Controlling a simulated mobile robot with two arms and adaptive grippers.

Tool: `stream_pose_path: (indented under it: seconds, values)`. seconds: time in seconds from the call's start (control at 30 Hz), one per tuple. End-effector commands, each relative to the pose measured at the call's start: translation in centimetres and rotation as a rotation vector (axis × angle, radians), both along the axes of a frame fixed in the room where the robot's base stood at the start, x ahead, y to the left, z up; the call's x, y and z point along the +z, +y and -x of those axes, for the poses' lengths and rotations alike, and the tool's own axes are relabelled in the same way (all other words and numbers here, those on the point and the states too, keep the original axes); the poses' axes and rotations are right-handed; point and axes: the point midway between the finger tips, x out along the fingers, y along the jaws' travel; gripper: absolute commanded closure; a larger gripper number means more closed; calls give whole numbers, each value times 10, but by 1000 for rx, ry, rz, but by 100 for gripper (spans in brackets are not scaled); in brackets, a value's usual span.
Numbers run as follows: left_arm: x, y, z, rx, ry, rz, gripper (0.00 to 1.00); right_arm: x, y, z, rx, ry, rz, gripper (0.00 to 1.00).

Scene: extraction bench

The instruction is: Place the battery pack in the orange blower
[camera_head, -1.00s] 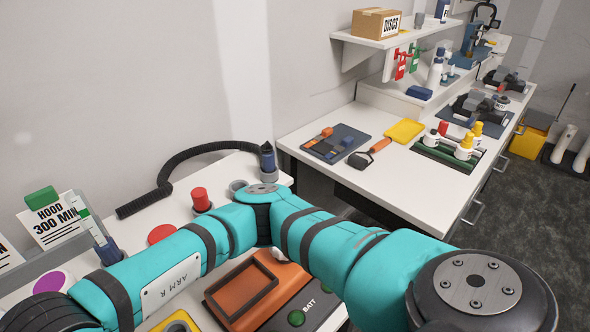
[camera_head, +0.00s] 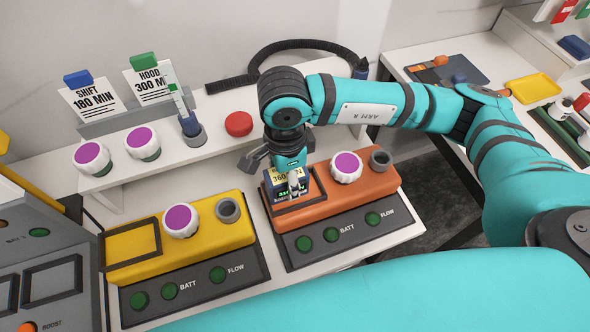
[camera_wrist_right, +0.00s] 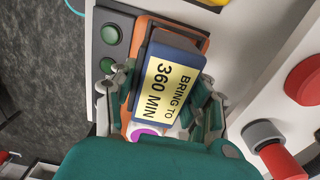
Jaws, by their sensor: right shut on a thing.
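The battery pack (camera_head: 272,185) is dark blue with a yellow label; in the right wrist view the pack (camera_wrist_right: 186,43) reads "BRING TO 360 MIN". My right gripper (camera_head: 287,180) is shut on it, with a finger on each side in the wrist view (camera_wrist_right: 163,98). The pack is at the dark-framed bay on the left part of the orange blower (camera_head: 336,206). The gripper hides part of the pack and bay, so I cannot tell whether it is fully seated. My left gripper is out of view.
A yellow blower (camera_head: 204,239) with an empty framed bay stands left of the orange one. A shelf (camera_head: 216,132) behind carries purple-topped knobs, a red button (camera_head: 238,124) and sign cards. A black hose (camera_head: 300,50) lies at the back. A grey panel (camera_head: 45,270) stands at far left.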

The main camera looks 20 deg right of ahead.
Motion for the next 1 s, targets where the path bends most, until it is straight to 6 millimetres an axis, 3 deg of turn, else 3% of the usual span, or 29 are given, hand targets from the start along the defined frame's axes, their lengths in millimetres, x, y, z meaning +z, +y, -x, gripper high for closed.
stream_pose_path:
  seconds: [0.1, 0.27, 0.5, 0.93, 0.97, 1.0]
  values:
    - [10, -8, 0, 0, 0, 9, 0, 1, -14, -11, -3, -1, -1, 100]
    - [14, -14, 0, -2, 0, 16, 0, -4, -20, -14, 2, 1, -2, 100]
    - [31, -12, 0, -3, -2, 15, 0, -32, -19, -14, 1, 2, -2, 100]
    - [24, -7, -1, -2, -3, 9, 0, -41, -19, -15, 2, -2, -2, 100]
    - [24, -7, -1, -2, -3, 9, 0, -41, -19, -14, 2, 0, -1, 51]
    - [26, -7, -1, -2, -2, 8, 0, -40, -19, -14, 2, 0, -1, 46]
